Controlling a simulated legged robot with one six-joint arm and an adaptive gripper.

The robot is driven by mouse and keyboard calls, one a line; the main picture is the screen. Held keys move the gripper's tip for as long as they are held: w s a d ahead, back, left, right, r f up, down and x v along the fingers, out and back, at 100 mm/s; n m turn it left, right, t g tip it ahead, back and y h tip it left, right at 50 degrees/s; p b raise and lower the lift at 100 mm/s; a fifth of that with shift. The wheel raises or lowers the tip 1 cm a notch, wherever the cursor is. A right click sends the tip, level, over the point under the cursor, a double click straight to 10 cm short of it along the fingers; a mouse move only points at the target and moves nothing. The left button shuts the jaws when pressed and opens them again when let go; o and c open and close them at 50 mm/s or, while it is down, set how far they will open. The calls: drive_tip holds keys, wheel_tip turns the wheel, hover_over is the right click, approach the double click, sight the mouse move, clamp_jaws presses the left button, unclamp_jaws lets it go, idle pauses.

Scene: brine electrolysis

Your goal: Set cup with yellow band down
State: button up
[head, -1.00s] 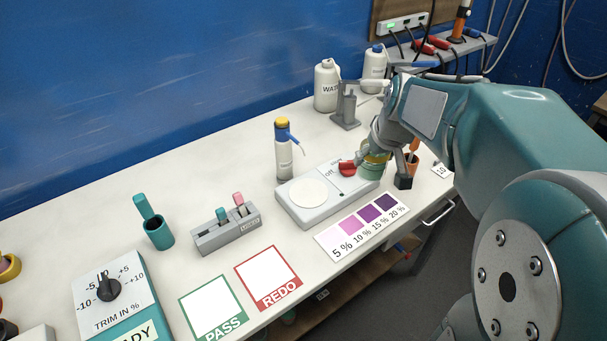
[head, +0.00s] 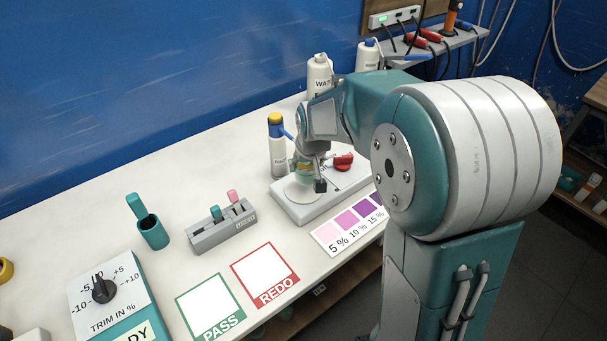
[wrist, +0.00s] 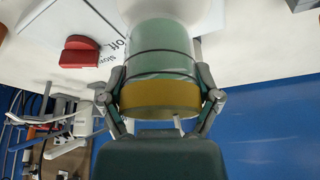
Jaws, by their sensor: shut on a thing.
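The cup with the yellow band (wrist: 160,60) is a translucent green cup seen large in the wrist view, with its yellow band close to my gripper. My gripper (wrist: 160,98) is shut on it, one finger on each side of the cup. In the head view my gripper (head: 312,178) points down over the white round plate of the grey stirrer (head: 325,205). The cup (head: 304,172) shows partly behind my gripper there, over or on the plate. I cannot tell whether its base touches the plate.
A red knob (head: 343,161) sits on the stirrer beside the cup. A yellow-capped bottle (head: 277,150) stands just behind left. A colour chart (head: 340,236) lies in front. A grey rack (head: 222,232) and teal holder (head: 153,232) stand left.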

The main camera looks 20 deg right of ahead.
sight(303, 175)
drive_tip(key=shift+w+a+f, duration=0.15)
drive_tip(key=shift+a+f, duration=0.05)
drive_tip(key=shift+f, duration=0.8)
drive_tip(key=shift+w+a+f, duration=0.1)
drive_tip(key=shift+a+f, duration=0.05)
drive_tip(key=shift+f, duration=0.85)
drive_tip(key=shift+f, duration=0.1)
drive_tip(key=o, duration=1.1)
drive_tip(key=v, duration=1.2)
drive_tip(key=shift+t, duration=0.6)
drive_tip(key=s+r, duration=0.1)
drive_tip(key=s, duration=0.6)
drive_tip(key=s+r, duration=0.1)
drive_tip(key=s, duration=0.7)
drive_tip(key=s+r, duration=0.2)
drive_tip(key=s, duration=0.5)
drive_tip(key=shift+s+r, duration=0.1)
drive_tip(key=shift+s, duration=0.25)
